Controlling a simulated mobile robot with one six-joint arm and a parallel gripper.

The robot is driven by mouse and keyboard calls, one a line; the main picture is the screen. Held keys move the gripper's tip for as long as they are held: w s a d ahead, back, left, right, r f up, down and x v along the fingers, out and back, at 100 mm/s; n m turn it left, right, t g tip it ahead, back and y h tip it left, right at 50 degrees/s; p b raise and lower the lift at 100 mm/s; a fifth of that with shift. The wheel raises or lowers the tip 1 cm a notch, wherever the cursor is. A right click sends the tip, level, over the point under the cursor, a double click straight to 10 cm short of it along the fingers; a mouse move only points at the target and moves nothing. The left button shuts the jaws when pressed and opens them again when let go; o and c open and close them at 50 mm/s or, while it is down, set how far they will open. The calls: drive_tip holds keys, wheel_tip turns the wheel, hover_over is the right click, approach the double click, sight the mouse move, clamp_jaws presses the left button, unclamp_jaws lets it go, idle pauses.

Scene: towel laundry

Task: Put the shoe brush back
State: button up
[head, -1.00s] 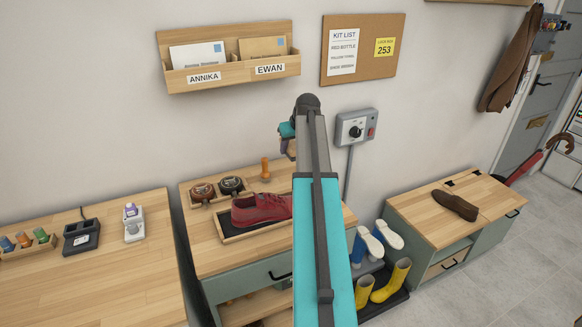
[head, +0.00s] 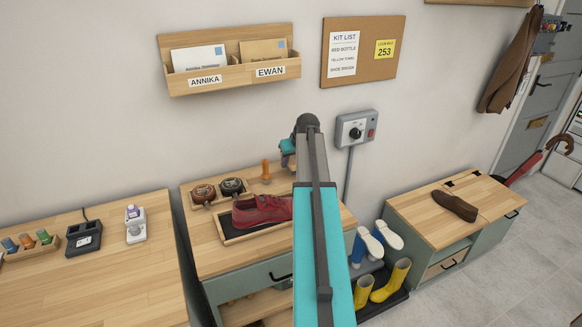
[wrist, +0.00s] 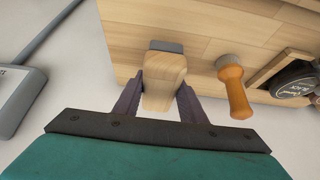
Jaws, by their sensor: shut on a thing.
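In the wrist view my gripper (wrist: 156,100) is shut on the shoe brush (wrist: 165,78), a pale wooden block with grey bristles at its far end. The bristle end points toward the wooden bench top; I cannot tell whether it touches. In the head view my own arm hides the brush and fingers; only a bit of the teal wrist shows above the bench. An orange-handled dauber (wrist: 233,92) stands upright to the right of the brush in the wrist view, and also shows in the head view (head: 265,171).
A red shoe (head: 262,210) lies on a dark-matted tray on the bench (head: 210,236). Two round polish tins (head: 232,187) sit in a wooden holder behind it. A grey wall control box (head: 355,129) is close to my arm.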

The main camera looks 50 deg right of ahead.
drive_tip(key=shift+f, duration=1.25)
drive_tip(key=shift+f, duration=0.25)
drive_tip(key=o, duration=1)
drive_tip(key=shift+o, duration=0.2)
drive_tip(key=shift+a, duration=0.1)
drive_tip(key=shift+s+a+r, duration=0.1)
drive_tip(key=shift+s+r, duration=0.05)
drive_tip(key=shift+r, duration=0.4)
drive_tip(key=b+v, duration=0.2)
drive_tip(key=v, duration=0.9)
drive_tip(key=shift+r, duration=0.2)
drive_tip(key=shift+s, duration=0.1)
